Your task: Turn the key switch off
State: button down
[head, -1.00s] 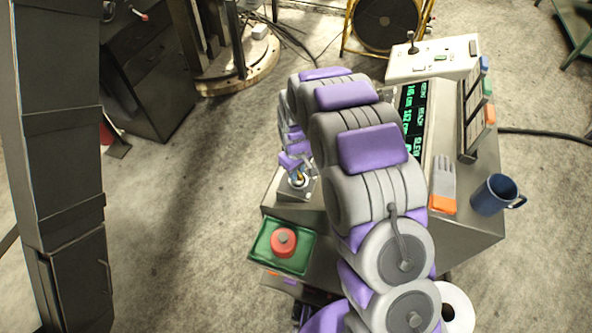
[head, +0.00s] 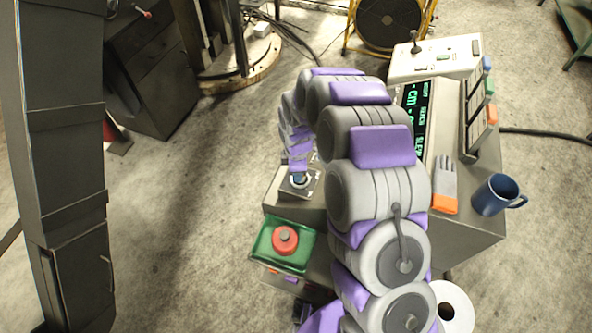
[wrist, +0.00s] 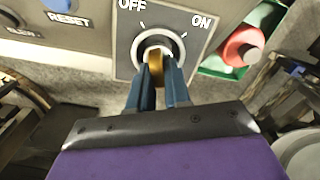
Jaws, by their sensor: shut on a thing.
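The key switch (wrist: 183,20) is a grey square plate with a round collar, marked OFF at upper left and ON at upper right. Its brass key (wrist: 155,66) stands in the collar between my fingertips. My gripper (wrist: 157,88) is shut on the key, with one blue finger on each side. The exact angle of the key is hard to tell because the fingers cover part of it. In the head view the switch box (head: 313,187) sits at the console's left edge, with my gripper (head: 299,177) on it from above.
A red mushroom button (head: 285,239) on a green box stands just in front of the switch. A RESET button (wrist: 62,4) is left of it. A blue mug (head: 494,196), a glove (head: 446,186) and a display (head: 413,110) are on the console's right.

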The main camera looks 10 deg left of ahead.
jog(key=shift+n, duration=1.5)
jog(key=shift+r, duration=0.1)
jog(key=c, duration=1.2)
grip_release()
jog(key=shift+d, duration=0.1)
jog(key=shift+o, duration=0.2)
notch_tip(320, 180, up, 17)
jog(key=shift+p, duration=0.3)
